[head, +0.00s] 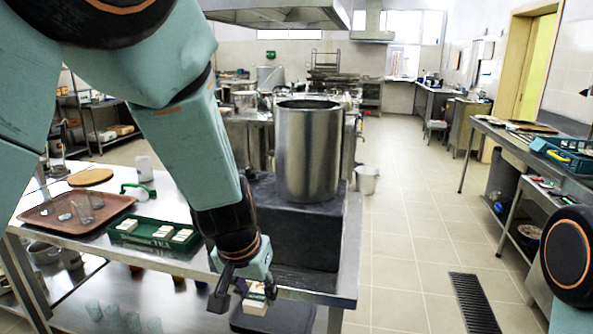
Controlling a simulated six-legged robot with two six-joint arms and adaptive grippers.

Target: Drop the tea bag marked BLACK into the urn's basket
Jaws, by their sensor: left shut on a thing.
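My left gripper (243,290) reaches down at the front edge of the steel table. A green tray lettered TEA (154,242) on the table holds more pale tea bags (127,226) (182,235). A tall open steel pot (308,150), seemingly the urn, stands upright on a dark block (300,232), behind and to the right of the gripper. I cannot see a basket inside its dark mouth. My right gripper is out of view.
A brown tray (50,222) with glasses, a round wooden board (90,177) and a white jug (144,168) stand at the left. A dark flat thing (285,319) lies below the left gripper.

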